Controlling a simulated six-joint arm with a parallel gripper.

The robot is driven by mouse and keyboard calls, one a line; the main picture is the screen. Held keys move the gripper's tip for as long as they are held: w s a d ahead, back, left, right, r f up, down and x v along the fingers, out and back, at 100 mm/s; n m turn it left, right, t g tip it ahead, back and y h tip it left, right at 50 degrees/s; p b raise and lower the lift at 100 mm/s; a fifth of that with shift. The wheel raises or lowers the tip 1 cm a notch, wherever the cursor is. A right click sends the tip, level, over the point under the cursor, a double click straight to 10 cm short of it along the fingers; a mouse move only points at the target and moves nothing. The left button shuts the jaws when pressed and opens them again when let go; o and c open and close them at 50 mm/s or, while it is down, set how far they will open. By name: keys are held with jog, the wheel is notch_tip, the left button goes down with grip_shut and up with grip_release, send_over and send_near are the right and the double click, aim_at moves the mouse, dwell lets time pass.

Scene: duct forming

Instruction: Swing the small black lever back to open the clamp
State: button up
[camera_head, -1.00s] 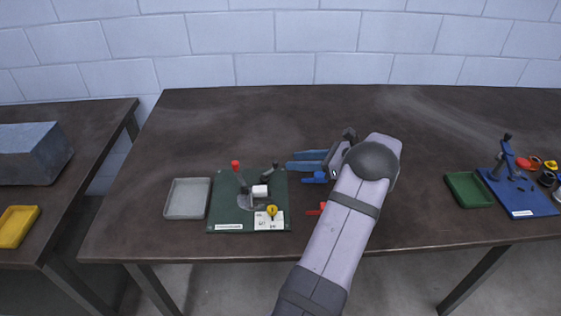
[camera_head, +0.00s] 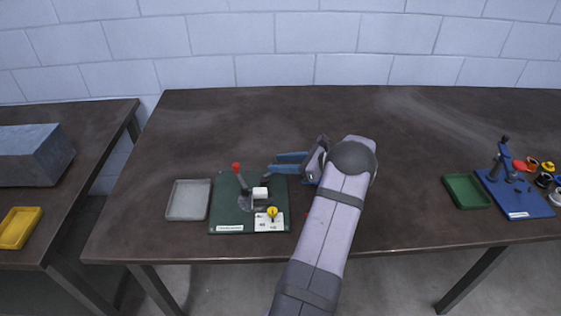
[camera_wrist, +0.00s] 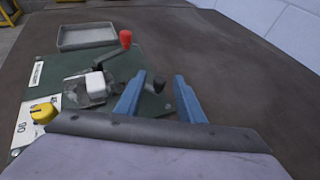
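The small black lever (camera_wrist: 159,86) has a round dark knob and stands on the green fixture plate (camera_wrist: 135,60). In the wrist view my gripper (camera_wrist: 160,75) is open, with its blue fingers on either side of the knob and a gap showing on both sides. In the head view my gripper (camera_head: 271,162) is at the plate's back right corner and the lever is mostly hidden by the fingers. The fixture also carries a red-tipped lever (camera_wrist: 125,40), a white block (camera_wrist: 95,81) and a yellow knob (camera_wrist: 43,113).
A grey tray (camera_head: 178,213) lies just left of the green plate. A green tray (camera_head: 468,175) and a blue fixture (camera_head: 515,195) stand at the far right. A side table holds a metal box (camera_head: 30,155) and a yellow tray (camera_head: 20,228). The back of the main table is clear.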

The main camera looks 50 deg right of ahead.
jog(key=shift+w+f, duration=0.1)
jog(key=shift+w, duration=0.1)
grip_shut()
jog(key=shift+w+f+b, duration=0.1)
jog(key=shift+w+b, duration=0.05)
jog(key=shift+b, duration=0.15)
jog(key=shift+w+d+n+y+b, duration=0.15)
jog(key=shift+w+n+y+b, duration=0.15)
jog(key=shift+n+y+b, duration=0.45)
jog(key=shift+w+n+g+y+b, duration=0.3)
jog(key=shift+n+g+y+b, duration=0.3)
jog(key=shift+y+b, duration=0.1)
jog(key=shift+r, duration=0.2)
